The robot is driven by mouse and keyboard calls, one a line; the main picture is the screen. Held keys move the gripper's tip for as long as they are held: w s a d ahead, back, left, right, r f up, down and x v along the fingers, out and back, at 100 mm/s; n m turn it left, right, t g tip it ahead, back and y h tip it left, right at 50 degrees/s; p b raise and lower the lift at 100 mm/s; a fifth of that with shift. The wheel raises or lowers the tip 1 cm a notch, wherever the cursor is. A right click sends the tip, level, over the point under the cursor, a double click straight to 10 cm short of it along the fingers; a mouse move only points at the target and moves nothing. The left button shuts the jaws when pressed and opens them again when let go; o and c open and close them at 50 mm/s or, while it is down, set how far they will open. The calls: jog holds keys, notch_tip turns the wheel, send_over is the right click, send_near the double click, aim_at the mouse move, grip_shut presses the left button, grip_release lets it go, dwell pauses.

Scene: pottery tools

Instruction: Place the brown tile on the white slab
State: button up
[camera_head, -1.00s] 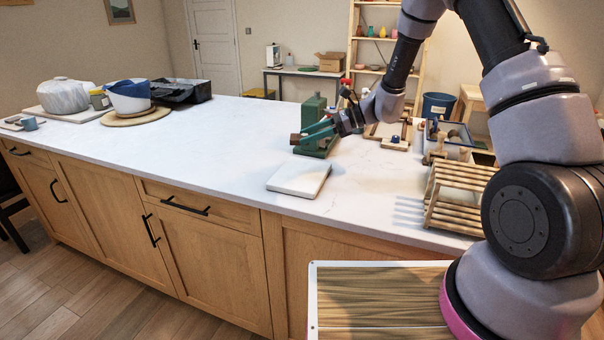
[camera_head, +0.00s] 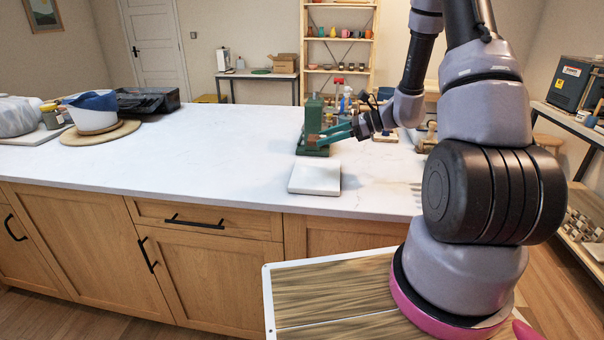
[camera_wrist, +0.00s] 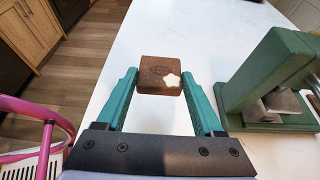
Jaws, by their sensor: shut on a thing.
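The brown tile (camera_wrist: 158,72), a small square block with a pale star-shaped mark, is held between the teal fingertips of my gripper (camera_wrist: 159,82) in the wrist view. In the head view my gripper (camera_head: 327,136) is above the counter, behind and above the white slab, in front of the green press. The tile is hard to make out there. The white slab (camera_head: 315,179) is a flat, pale square lying near the counter's front edge, with nothing on it. I cannot make out the slab in the wrist view.
The green press (camera_head: 313,122) stands close behind my gripper and shows at the right of the wrist view (camera_wrist: 270,75). A blue-and-white bowl (camera_head: 95,112) on a round board and a black tray (camera_head: 147,101) are at the left. The middle counter (camera_head: 225,150) is clear.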

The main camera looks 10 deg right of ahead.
aim_at(325, 173)
notch_tip(325, 173, down, 10)
jog(key=shift+r, duration=0.1)
dwell(0.4)
jog(key=o, duration=1.4)
